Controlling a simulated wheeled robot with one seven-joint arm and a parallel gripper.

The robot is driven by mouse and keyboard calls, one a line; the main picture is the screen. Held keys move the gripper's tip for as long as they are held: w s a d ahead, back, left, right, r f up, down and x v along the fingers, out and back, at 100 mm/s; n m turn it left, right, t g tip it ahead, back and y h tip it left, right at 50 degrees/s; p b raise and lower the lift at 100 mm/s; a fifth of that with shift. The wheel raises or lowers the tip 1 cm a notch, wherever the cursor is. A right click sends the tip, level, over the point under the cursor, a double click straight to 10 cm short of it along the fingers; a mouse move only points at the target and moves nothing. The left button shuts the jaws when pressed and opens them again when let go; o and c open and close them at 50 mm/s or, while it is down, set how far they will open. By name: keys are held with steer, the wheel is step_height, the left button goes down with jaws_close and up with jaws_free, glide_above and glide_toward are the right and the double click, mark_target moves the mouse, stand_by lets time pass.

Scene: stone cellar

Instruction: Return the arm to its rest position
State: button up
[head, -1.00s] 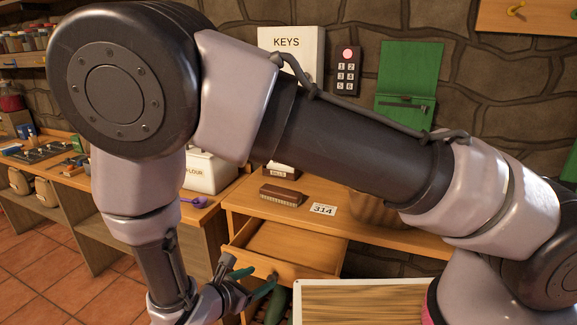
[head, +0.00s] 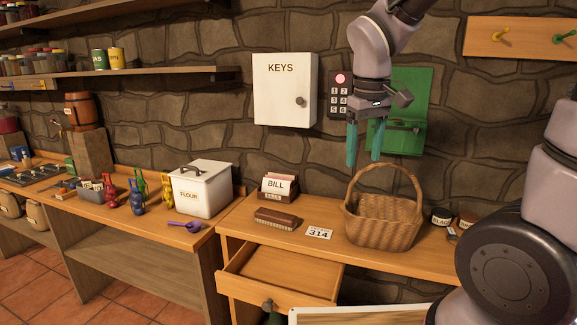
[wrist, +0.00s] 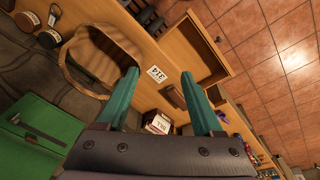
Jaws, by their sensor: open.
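My gripper (head: 364,148) hangs in the upper right of the head view, in front of the stone wall and above the wicker basket (head: 383,222). Its two teal fingers point down, stand apart and hold nothing. In the wrist view my gripper (wrist: 163,100) also shows empty, with counter and floor beyond it. Part of my arm rises out of the top of the head view.
An open, empty-looking drawer (head: 278,274) juts from the counter. A brush (head: 277,219), a 314 card (head: 319,233), a bill box (head: 279,187) and a flour bin (head: 200,187) stand on the worktops. A keys cabinet (head: 285,90), keypad (head: 340,95) and green panel (head: 403,112) hang behind.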

steer(key=s+d+r+m+t+y, duration=0.2)
steer(key=s+d+r+m+t, duration=0.3)
steer(key=d+r+m, duration=0.3)
step_height(320, 180, up, 2)
steer(key=shift+s+d+r+m, duration=0.2)
steer(key=shift+s+d+m, duration=0.1)
steer(key=shift+s, duration=0.2)
steer(key=shift+d, duration=0.1)
stand_by(0.4)
